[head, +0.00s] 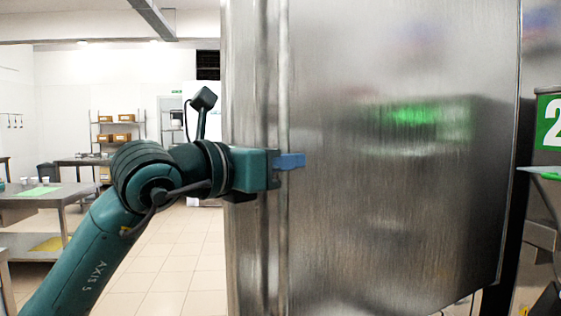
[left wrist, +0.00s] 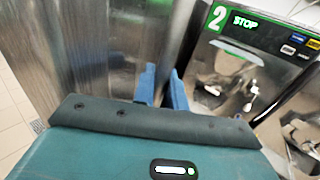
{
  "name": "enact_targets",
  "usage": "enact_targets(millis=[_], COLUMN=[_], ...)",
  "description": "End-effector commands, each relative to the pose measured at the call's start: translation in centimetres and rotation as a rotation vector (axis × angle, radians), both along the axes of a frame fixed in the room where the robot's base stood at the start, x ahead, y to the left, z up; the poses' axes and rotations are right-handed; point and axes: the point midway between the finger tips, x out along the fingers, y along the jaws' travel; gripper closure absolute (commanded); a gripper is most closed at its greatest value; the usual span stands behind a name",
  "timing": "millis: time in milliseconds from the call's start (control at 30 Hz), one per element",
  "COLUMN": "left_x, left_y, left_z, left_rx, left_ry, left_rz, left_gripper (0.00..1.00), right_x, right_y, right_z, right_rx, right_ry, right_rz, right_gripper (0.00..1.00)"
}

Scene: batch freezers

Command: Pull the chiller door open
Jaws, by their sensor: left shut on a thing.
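The chiller door (head: 390,200) is a tall brushed-steel panel filling the middle and right of the head view. A vertical steel bar (head: 272,80) runs along its left side. My left gripper (head: 291,161) reaches in from the left at this bar, with its blue fingers against the steel. In the left wrist view the blue fingers (left wrist: 163,88) are close together, shut on a narrow part of the door (left wrist: 95,50), likely its handle; the grasped part is mostly hidden. My right gripper is in neither view.
A steel table (head: 45,195) and a shelf with boxes (head: 117,128) stand back left. Tiled floor (head: 180,250) left of the door is clear.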

Motion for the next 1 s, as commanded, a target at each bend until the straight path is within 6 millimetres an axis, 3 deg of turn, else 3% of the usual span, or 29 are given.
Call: enact_targets(millis=[267,300,500,767,1000], left_x=[0.0,0.0,0.0,-0.1,-2.4], left_y=[0.0,0.0,0.0,0.2,3.0], left_z=[0.1,0.1,0.0,0.0,-0.2], left_rx=[-0.002,-0.002,-0.001,-0.001,0.0], left_ry=[-0.001,-0.001,-0.001,-0.001,-0.004], left_rz=[-0.001,-0.001,0.0,0.0,0.003], left_gripper=[1.0,0.84,0.7,0.7,0.7], right_x=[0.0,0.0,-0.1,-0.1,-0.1], right_y=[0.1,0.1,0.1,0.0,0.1], right_z=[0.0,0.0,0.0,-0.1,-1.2], right_rx=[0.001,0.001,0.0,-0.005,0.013], right_ry=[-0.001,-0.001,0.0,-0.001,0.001], right_rz=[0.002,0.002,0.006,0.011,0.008], right_gripper=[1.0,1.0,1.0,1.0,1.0])
